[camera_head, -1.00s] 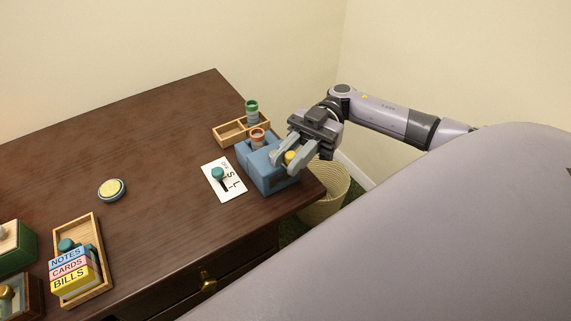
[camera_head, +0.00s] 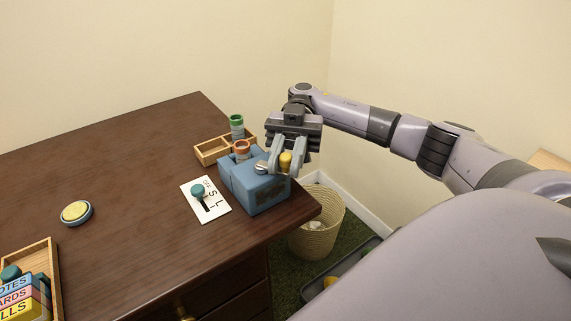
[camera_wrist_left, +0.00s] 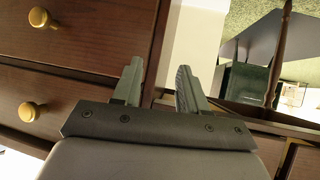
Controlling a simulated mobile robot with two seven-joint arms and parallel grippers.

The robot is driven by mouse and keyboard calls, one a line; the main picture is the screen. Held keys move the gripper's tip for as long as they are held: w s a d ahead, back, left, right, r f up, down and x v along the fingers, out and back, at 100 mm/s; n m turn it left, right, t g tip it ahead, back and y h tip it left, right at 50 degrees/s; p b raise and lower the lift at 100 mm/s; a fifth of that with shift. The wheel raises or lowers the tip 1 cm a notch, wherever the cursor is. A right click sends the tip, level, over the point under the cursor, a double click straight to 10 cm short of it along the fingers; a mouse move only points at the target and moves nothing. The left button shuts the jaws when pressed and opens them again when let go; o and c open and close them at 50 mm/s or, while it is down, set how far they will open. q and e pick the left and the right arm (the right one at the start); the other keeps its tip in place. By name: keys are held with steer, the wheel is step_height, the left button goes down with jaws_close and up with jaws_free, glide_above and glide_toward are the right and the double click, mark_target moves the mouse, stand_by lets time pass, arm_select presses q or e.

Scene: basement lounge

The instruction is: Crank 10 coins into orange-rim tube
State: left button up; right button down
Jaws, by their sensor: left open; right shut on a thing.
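The blue coin machine (camera_head: 262,194) stands at the right end of the dark desk. The orange-rim tube (camera_head: 241,151) stands upright at the machine's back left; its coin level cannot be read. A yellow crank knob (camera_head: 285,161) is at the machine's top right. My right gripper (camera_head: 287,163) is shut on the knob, its fingers on either side. The green-rim tube (camera_head: 236,125) stands in the wooden tray behind the machine. My left gripper (camera_wrist_left: 157,88) is open and empty in the left wrist view, by the drawer fronts; it is not in the head view.
A white S/L card with a teal knob (camera_head: 198,190) lies left of the machine. A round yellow-topped button (camera_head: 76,212) sits farther left. A wooden tray (camera_head: 212,151) is behind the machine. A wicker basket (camera_head: 318,235) stands on the floor by the desk's right edge.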

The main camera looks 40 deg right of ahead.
steer(key=shift+r, duration=0.25)
steer(key=c, duration=1)
jaws_free()
steer(key=shift+c, duration=0.2)
